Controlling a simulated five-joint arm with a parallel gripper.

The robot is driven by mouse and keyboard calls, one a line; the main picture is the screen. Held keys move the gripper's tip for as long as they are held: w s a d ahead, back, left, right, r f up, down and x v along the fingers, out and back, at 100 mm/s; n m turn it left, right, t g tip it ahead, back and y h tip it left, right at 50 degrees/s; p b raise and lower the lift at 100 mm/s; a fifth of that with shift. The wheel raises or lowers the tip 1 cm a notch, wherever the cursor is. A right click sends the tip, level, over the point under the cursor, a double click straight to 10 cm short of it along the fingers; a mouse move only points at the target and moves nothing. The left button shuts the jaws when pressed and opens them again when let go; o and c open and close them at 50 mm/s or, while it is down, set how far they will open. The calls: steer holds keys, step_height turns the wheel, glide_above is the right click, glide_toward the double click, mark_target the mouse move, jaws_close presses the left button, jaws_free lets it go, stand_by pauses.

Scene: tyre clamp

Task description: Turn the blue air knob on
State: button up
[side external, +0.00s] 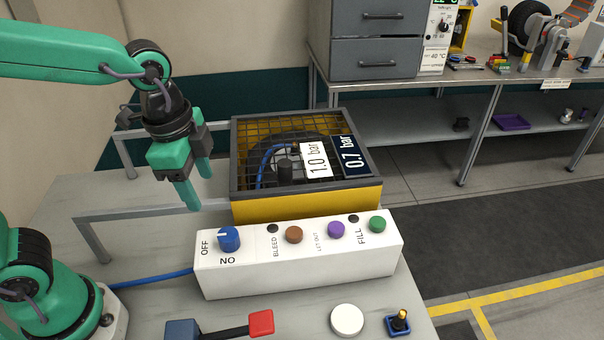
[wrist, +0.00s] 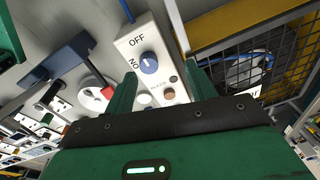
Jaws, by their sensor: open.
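The blue air knob (side external: 228,238) sits at the left end of a white control box (side external: 300,275). OFF is printed to its left and a second label, reading NO from this side, in front of it. A short white mark shows on its top; I cannot tell surely which label it points to. My gripper (side external: 198,192) is open and empty, in the air above and to the left of the knob, touching nothing. In the wrist view the knob (wrist: 149,62) shows beyond and between the fingers of my gripper (wrist: 158,75).
Brown (side external: 294,235), purple (side external: 336,229) and green (side external: 377,224) buttons share the box. A yellow mesh-topped cage (side external: 300,208) stands right behind it. A red-ended lever (side external: 261,323), a white disc (side external: 347,320) and a small joystick (side external: 399,320) are in front.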

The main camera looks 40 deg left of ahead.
mark_target(228, 234)
steer(key=d+m, duration=0.1)
steer(key=d+f+m+g, duration=0.1)
steer(key=d+m, duration=0.1)
steer(key=d+f+m, duration=0.1)
steer(key=shift+w+d+f+g+y, duration=0.15)
steer(key=shift+w+d+g+y, duration=0.05)
steer(key=shift+d+g+y, duration=0.1)
steer(key=shift+f, duration=0.1)
steer(key=shift+f, duration=3.8)
steer(key=shift+c, duration=0.5)
steer(key=c, duration=0.9)
